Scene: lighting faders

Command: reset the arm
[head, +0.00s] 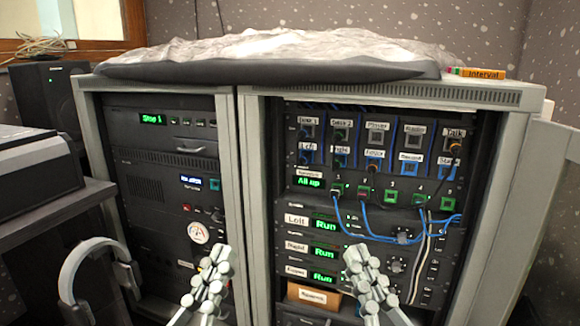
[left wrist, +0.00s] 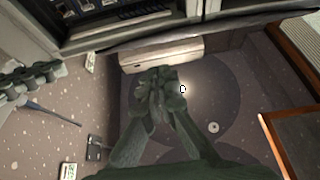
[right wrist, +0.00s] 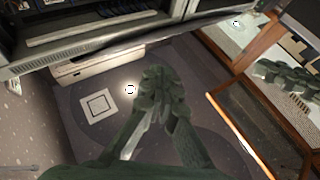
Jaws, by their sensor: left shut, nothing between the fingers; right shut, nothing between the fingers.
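My left gripper (head: 217,262) is shut and empty in front of the left bay of the rack cabinet. It also shows shut in the left wrist view (left wrist: 158,82). My right gripper (head: 356,256) is shut and empty in front of the right bay. It also shows shut in the right wrist view (right wrist: 160,80). Both are apart from the equipment and point up in the head view. The right bay holds a black panel (head: 385,160) with labelled switches, blue cables and green displays reading "All up" and "Run".
The grey cabinet (head: 247,200) fills the middle, with a plastic-covered dark cushion (head: 270,70) and an orange "Interval" box (head: 482,73) on top. A small brown box (head: 312,296) sits low in the right bay. Headphones (head: 68,272) and a black device (head: 35,165) are at left.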

